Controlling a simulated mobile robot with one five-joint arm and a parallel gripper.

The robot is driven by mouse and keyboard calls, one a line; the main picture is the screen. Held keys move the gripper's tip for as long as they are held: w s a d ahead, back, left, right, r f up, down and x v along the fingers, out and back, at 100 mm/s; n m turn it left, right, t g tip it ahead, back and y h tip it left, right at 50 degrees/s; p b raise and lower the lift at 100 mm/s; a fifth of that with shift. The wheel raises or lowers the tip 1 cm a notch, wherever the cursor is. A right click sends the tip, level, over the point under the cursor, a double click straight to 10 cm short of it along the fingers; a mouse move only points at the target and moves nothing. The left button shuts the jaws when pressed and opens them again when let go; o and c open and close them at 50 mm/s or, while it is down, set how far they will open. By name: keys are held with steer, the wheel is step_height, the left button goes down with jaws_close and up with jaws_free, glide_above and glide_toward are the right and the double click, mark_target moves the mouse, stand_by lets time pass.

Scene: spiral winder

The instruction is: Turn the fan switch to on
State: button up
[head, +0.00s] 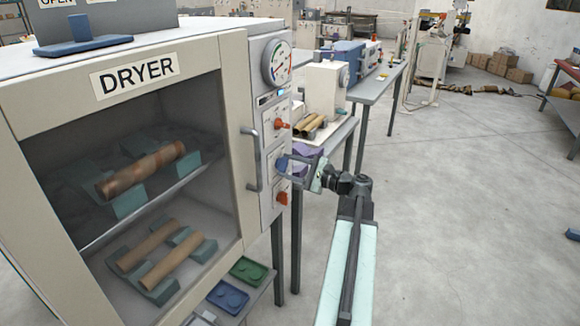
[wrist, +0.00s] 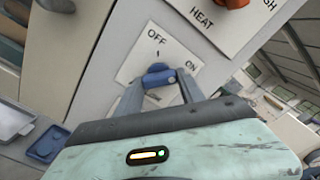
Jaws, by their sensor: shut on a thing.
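The fan switch is a blue knob (wrist: 158,74) on a white plate (wrist: 137,60) marked OFF and ON. In the wrist view OFF is above the knob and ON is to its upper right. My gripper (wrist: 160,80) is shut on this knob, one finger on each side. I cannot tell clearly which mark the knob points to. In the head view my gripper (head: 289,163) reaches the dryer's control panel (head: 265,100) from the right and partly covers the blue knob (head: 281,162). The plate's lower part is hidden.
The dryer door handle (head: 250,160) is just left of the panel. Tubes lie behind the dryer's glass. Open floor (head: 440,200) lies to the right.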

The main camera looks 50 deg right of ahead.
steer(key=shift+a+f, duration=0.1)
steer(key=o, duration=1.4)
steer(key=shift+c, duration=0.2)
steer(key=v, duration=0.8)
